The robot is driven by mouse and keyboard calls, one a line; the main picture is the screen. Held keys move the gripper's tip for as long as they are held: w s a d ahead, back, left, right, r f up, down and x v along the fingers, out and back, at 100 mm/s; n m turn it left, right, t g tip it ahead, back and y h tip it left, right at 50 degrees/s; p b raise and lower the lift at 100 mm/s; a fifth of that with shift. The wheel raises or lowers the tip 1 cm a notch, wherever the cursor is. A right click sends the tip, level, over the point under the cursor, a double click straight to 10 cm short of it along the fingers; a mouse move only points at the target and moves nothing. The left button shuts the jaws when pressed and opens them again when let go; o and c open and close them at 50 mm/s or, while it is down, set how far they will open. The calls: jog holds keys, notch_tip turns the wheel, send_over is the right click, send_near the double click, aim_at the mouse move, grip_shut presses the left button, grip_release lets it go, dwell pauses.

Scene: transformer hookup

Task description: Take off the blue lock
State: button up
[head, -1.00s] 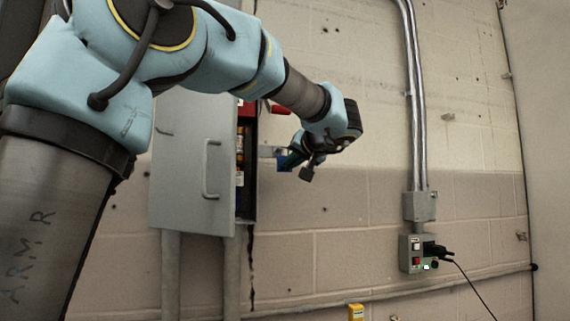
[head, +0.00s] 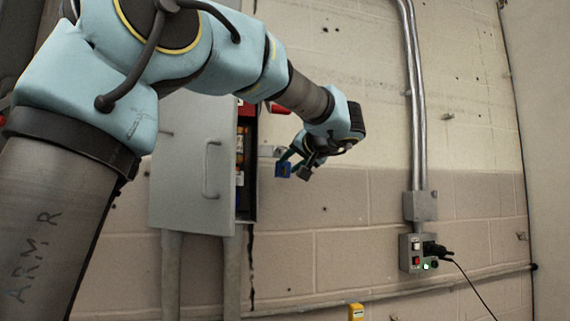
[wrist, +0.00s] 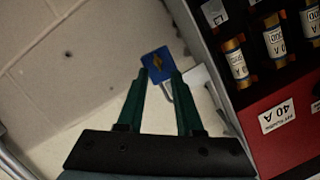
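The blue lock (head: 283,170) is to the right of the open cabinet in the head view, just below the pale hasp tab (head: 279,152). In the wrist view the blue lock (wrist: 156,66) is at the fingertips, its grey shackle running back between the green fingers. My gripper (wrist: 160,76) has a fingertip against each side of the lock and looks shut on it. The pale tab (wrist: 196,84) is beside the shackle; I cannot tell for sure whether they are linked. My gripper (head: 294,168) hides part of the lock's surroundings in the head view.
The grey cabinet (head: 183,200) has its door ajar, with fuses (wrist: 274,42) and a red panel (wrist: 285,135) inside, close to my gripper's right in the wrist view. A conduit (head: 418,110) and a control box (head: 411,252) are on the wall at right. The wall between is clear.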

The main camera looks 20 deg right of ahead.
jog(key=shift+s+a+f+b, duration=0.1)
jog(key=shift+s+b, duration=0.65)
jog(key=shift+s, duration=0.1)
jog(key=b+v, duration=0.5)
jog(key=v, duration=1)
jog(key=shift+a+f, duration=0.25)
jog(key=shift+f, duration=0.1)
